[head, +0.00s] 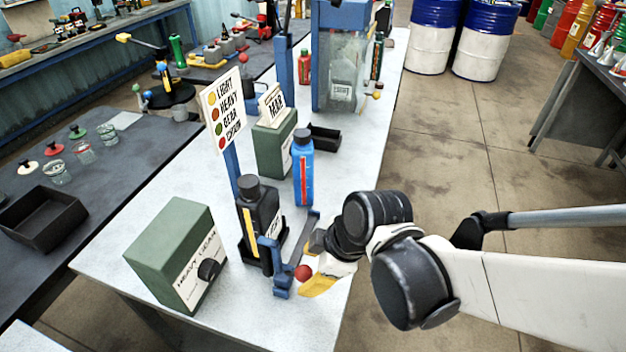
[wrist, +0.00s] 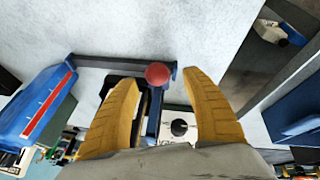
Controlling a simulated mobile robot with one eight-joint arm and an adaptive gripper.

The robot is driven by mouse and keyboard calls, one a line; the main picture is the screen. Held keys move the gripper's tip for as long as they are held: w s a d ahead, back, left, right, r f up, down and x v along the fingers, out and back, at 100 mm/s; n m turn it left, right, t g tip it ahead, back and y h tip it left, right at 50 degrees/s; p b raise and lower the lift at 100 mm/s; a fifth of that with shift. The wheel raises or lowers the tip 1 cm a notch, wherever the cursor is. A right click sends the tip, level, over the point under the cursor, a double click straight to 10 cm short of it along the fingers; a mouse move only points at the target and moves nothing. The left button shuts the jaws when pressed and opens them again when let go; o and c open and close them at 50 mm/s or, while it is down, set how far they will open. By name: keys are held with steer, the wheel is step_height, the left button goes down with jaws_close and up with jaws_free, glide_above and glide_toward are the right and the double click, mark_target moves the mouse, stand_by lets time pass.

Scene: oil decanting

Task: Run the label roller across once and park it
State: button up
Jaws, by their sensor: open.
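The label roller is most likely the blue fixture (head: 272,262) with a red ball knob (head: 303,272), at the front of the pale bench. A black bottle (head: 262,210) with a yellow strip and partly hidden white label stands upright just behind it. My gripper (head: 318,282) is right beside the knob, its yellow fingers low over the bench. In the wrist view the fingers (wrist: 160,80) are spread, with the red knob (wrist: 157,74) in the gap near their tips. I see no finger touching it. The fixture's blue bar (wrist: 152,115) shows between the fingers.
A green box (head: 172,250) with a black dial stands left of the fixture. A blue bottle (head: 303,170), another green box (head: 272,145), a black tray (head: 323,138) and a colour-coded sign (head: 222,108) stand behind. The bench's right edge is close to my gripper.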

steer(key=v, duration=0.8)
stand_by(0.4)
